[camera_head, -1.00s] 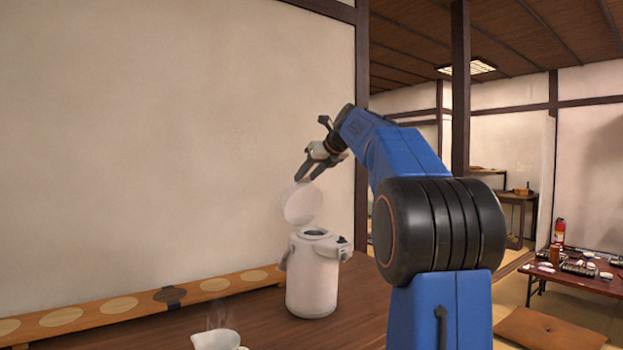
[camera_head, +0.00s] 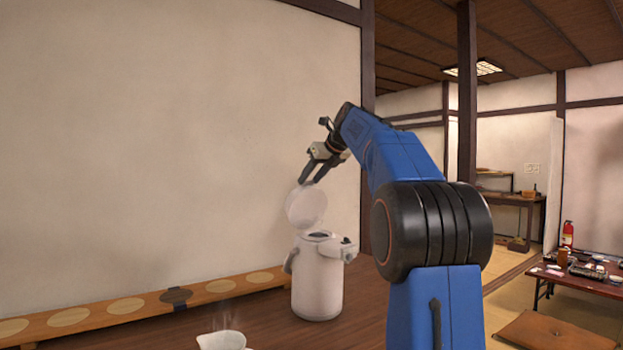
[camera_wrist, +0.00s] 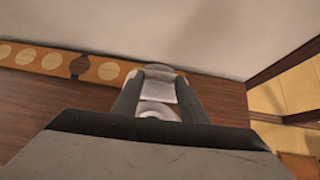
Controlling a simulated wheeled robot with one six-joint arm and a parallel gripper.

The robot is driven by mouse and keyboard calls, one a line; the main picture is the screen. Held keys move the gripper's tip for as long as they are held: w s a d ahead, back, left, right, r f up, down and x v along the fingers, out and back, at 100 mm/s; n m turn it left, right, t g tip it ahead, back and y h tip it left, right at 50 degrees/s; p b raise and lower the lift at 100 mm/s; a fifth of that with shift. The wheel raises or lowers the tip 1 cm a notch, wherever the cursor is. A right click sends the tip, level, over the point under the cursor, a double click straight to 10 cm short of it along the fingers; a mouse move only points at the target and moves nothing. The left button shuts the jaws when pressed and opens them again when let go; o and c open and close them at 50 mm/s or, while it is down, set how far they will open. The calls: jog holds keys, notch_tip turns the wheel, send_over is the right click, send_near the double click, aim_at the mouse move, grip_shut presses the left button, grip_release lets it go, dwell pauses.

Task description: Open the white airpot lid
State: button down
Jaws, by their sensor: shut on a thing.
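The white airpot (camera_head: 317,280) stands upright on the brown wooden table. Its round white lid (camera_head: 306,208) is raised steeply above the body at the hinge, and the dark opening at the top shows. My gripper (camera_head: 307,184) is at the lid's upper edge, shut on it, reaching down from the upper right. In the wrist view the lid (camera_wrist: 158,92) lies between my two dark fingers, with a round white part of the pot just below it. The exact finger contact is small and hard to see.
A long wooden board with round inlays (camera_head: 125,306) runs along the wall. A low table with dishes (camera_head: 580,275) and a floor cushion (camera_head: 545,330) are far right.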

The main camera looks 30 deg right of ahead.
dwell(0.4)
jog(key=c, duration=1.1)
grip_release()
jog(key=shift+s, duration=0.1)
jog(key=v, duration=1.7)
jog(key=shift+s+d+r, duration=0.1)
jog(key=shift+d+r, duration=0.05)
